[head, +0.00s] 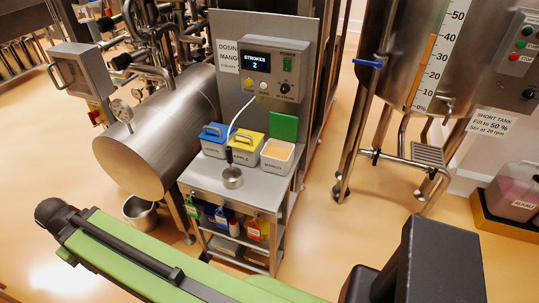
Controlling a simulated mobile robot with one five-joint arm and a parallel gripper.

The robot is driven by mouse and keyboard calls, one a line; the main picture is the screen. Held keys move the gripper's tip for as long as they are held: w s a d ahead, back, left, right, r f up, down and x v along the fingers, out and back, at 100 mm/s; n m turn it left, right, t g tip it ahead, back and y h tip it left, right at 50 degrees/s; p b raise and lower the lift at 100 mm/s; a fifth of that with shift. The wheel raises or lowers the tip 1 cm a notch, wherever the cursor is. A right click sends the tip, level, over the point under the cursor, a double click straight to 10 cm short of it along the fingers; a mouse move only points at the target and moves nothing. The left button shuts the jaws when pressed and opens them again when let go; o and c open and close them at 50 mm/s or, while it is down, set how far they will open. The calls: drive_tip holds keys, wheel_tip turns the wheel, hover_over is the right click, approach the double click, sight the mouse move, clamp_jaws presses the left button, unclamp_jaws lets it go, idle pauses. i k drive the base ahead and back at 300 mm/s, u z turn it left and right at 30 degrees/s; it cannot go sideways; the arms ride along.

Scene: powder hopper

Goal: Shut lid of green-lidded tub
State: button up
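The green-lidded tub (275,163) is the rightmost of three white tubs in a row on the steel cart. Its green lid (284,126) stands open, tilted up at the back, and peach-coloured powder shows inside. The label on its front appears to read "MANGO". My gripper is not in view. Part of my green arm crosses the bottom of the head view, in front of and below the cart.
The blue-lidded tub (215,140) and yellow-lidded tub (247,148) stand shut to the left. A small steel cup (232,177) sits on the cart top (205,179) in front. A dosing panel (270,60) rises behind, and a white cord hangs near the yellow-lidded tub.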

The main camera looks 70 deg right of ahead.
sight(283, 126)
drive_tip(key=z, duration=2.4)
drive_tip(key=i, duration=0.5)
drive_tip(key=u, duration=0.2)
drive_tip(key=k, duration=0.6)
drive_tip(key=z, duration=1.9)
drive_tip(key=i, duration=0.55)
drive_tip(key=u, duration=0.35)
